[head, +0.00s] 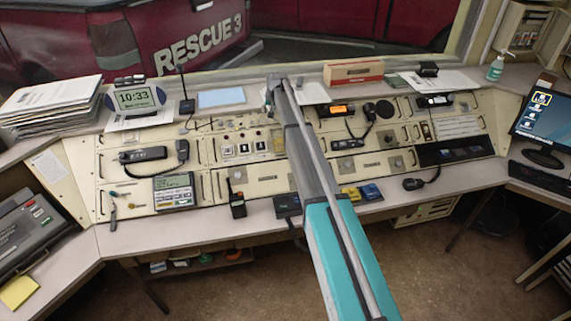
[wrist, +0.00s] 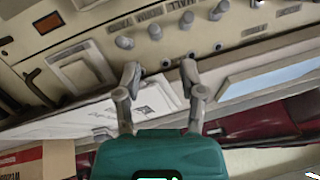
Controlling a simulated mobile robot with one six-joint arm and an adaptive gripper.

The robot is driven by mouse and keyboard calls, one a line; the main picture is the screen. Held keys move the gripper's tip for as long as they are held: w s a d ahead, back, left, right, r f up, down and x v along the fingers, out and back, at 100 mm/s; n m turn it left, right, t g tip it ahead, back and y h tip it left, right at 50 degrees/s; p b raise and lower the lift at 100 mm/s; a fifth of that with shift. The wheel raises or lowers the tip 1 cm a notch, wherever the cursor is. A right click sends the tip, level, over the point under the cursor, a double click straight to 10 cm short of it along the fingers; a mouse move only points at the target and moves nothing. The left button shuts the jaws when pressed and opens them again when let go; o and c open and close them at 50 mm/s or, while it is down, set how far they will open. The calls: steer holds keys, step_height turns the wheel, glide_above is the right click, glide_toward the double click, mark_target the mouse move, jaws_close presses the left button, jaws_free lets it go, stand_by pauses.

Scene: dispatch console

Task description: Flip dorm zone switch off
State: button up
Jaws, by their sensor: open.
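In the wrist view, a row of rounded pale switch knobs (wrist: 155,32) stands on the cream console panel (wrist: 90,30), with small labels beside them. The lettering is too blurred and tilted for me to tell which one is the dorm zone switch. My gripper (wrist: 160,70) is open and empty, its two grey fingers pointing at the panel, with the tips apart from the knobs. In the head view, my arm crosses the console (head: 210,188) and covers part of its middle. The gripper's fingers cannot be made out there.
A digital clock (head: 134,98) and a stack of papers (head: 52,100) are on the left of the upper shelf. A red and tan box (head: 353,72) stands on the shelf right of my arm. A handheld radio (head: 237,204) stands at the console's front. Floor in front is clear.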

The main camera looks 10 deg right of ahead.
steer(key=shift+p+v, duration=4.1)
steer(key=shift+v, duration=0.7)
steer(key=s+f+g+b, duration=0.1)
steer(key=s+f+b, duration=0.2)
steer(key=s, duration=0.7)
steer(key=s+a+f+n+g+b, duration=0.1)
steer(key=s+f+b, duration=0.3)
steer(key=s, duration=0.6)
steer(key=s+f+g+b, duration=0.1)
steer(key=s+f+b, duration=0.2)
steer(key=s, duration=0.7)
steer(key=shift+a+f+n+h+b, duration=0.3)
steer(key=shift+a+f+h, duration=0.1)
steer(key=shift+f, duration=0.55)
steer(key=s+g, duration=0.2)
steer(key=s, duration=1.8)
steer(key=shift+d+f+n+h, duration=0.15)
steer(key=shift+n+h, duration=0.25)
